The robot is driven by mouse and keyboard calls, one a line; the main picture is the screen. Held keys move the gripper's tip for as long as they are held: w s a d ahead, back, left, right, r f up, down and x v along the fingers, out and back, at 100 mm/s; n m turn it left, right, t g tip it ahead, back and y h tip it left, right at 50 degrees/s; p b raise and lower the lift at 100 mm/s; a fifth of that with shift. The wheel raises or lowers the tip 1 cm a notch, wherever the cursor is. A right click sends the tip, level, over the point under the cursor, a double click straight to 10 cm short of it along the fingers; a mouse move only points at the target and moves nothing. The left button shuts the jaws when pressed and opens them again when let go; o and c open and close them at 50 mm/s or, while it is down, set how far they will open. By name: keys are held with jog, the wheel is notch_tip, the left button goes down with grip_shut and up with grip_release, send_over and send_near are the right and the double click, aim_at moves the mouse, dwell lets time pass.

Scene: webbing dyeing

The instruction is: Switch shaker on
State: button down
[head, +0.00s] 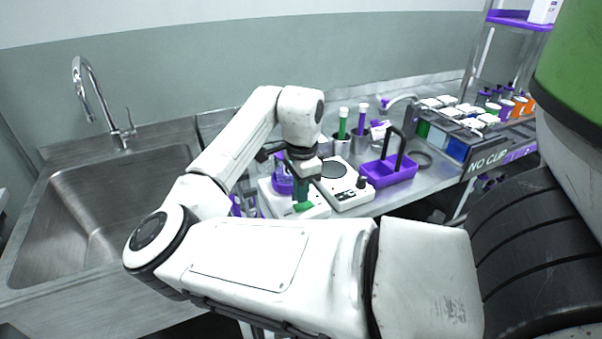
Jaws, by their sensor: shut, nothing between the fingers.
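A white bench device (318,211), which looks like the shaker, stands on the steel bench beyond my forearm. A purple vessel (282,180) is at its back left. A small green part (303,207), perhaps its switch, shows on its front. My gripper (301,196) points down over this device, shut and empty, with its tips close to the green part. I cannot tell whether they touch it.
Metal beakers hold green and purple tubes behind. A sink (100,210) lies left; a rack of jars stands right.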

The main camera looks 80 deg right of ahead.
aim_at(303, 206)
jog(key=shift+f, duration=1.1)
